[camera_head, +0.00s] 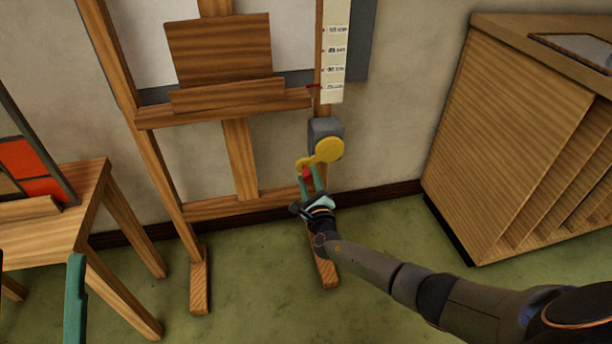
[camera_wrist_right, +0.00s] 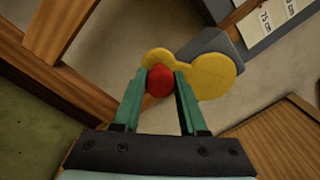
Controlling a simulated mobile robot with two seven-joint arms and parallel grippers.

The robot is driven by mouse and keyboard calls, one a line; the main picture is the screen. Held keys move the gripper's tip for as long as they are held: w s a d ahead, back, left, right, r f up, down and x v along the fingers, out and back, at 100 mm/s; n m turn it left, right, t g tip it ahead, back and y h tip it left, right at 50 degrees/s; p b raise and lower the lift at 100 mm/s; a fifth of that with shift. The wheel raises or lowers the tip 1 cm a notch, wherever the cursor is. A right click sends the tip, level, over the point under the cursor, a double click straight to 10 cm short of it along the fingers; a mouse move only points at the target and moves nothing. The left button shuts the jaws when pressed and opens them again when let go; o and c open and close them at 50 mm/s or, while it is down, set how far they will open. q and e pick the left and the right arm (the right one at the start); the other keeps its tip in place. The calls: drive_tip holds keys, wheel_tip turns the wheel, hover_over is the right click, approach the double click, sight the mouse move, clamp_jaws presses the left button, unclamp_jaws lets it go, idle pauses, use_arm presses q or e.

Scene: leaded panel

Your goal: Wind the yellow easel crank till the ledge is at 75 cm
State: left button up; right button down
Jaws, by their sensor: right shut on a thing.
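The yellow crank (camera_head: 328,150) sits on a grey box on the right post of the wooden easel. It also shows in the right wrist view (camera_wrist_right: 214,76). Its arm points left and a little down to a red knob (camera_wrist_right: 160,81). My right gripper (camera_head: 309,178) is shut on the red knob, one green finger on each side. The easel's ledge (camera_head: 225,107) carries a wooden board. A small red pointer at the ledge's right end lies against the lower part of a white scale (camera_head: 335,55); its marks are too small to read surely. A green part of my left gripper (camera_head: 76,300) shows at lower left; its opening is hidden.
A wooden table (camera_head: 50,232) with a coloured leaded panel (camera_head: 40,188) stands at the left. A wooden cabinet (camera_head: 510,130) with slots stands at the right. Green floor lies open between them, around the easel's feet.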

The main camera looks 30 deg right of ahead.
drive_tip(key=shift+s+d+f+n, duration=0.1)
drive_tip(key=shift+d+f+n, duration=0.25)
drive_tip(key=shift+n, duration=0.25)
drive_tip(key=shift+d+f+n, duration=0.2)
drive_tip(key=shift+f+n, duration=0.15)
drive_tip(key=shift+n, duration=0.25)
drive_tip(key=shift+d, duration=0.1)
drive_tip(key=shift+c, duration=2.4)
unclamp_jaws()
drive_tip(key=shift+s, duration=0.1)
